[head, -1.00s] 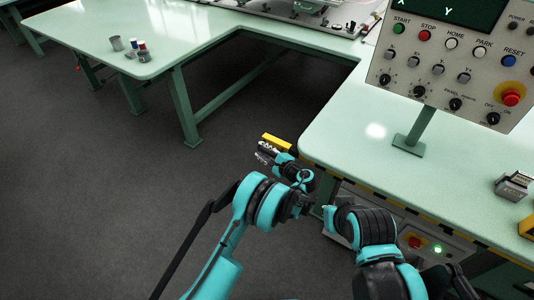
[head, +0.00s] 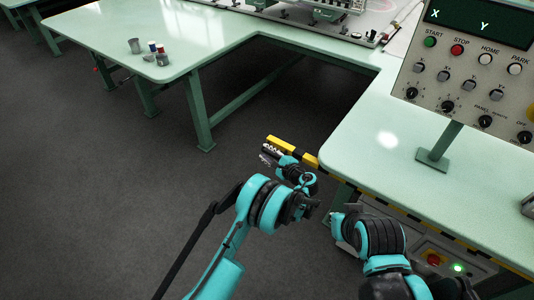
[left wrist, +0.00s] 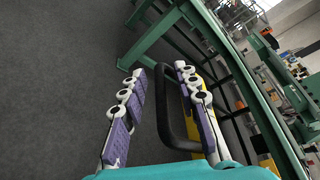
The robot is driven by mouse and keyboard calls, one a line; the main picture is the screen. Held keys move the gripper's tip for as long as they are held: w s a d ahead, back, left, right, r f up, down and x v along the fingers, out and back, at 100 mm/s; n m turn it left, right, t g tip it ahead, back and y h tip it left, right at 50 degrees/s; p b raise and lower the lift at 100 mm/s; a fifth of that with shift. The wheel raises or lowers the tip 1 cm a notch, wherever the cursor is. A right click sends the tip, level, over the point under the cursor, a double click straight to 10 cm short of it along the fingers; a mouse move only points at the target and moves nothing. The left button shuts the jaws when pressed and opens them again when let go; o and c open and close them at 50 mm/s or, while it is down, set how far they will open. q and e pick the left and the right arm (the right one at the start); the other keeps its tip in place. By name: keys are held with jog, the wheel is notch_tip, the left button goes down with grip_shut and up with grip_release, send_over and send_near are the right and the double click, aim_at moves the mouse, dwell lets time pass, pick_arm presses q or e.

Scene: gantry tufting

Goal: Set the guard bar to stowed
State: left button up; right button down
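The guard bar (head: 281,145), striped yellow and black, sticks out to the left from the near corner of the right-hand table. In the left wrist view its yellow part (left wrist: 209,148) lies behind the right finger, and a black loop-shaped handle (left wrist: 167,112) stands between the fingers. My left gripper (head: 268,156) is at the bar, its purple-padded fingers (left wrist: 165,105) apart on either side of the handle. A gap shows between the left finger and the handle; contact on the right finger's side cannot be told.
The control panel (head: 465,85) stands on the right-hand table (head: 400,165). Under that table is a box with a red knob (head: 433,258) and a green light (head: 457,268). Small cups and spools (head: 150,52) sit on the far left table. Open floor lies left.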

pick_arm(q)
jog(key=v, duration=0.8)
jog(key=shift+s+d, duration=0.15)
jog(key=shift+s, duration=0.1)
dwell(0.4)
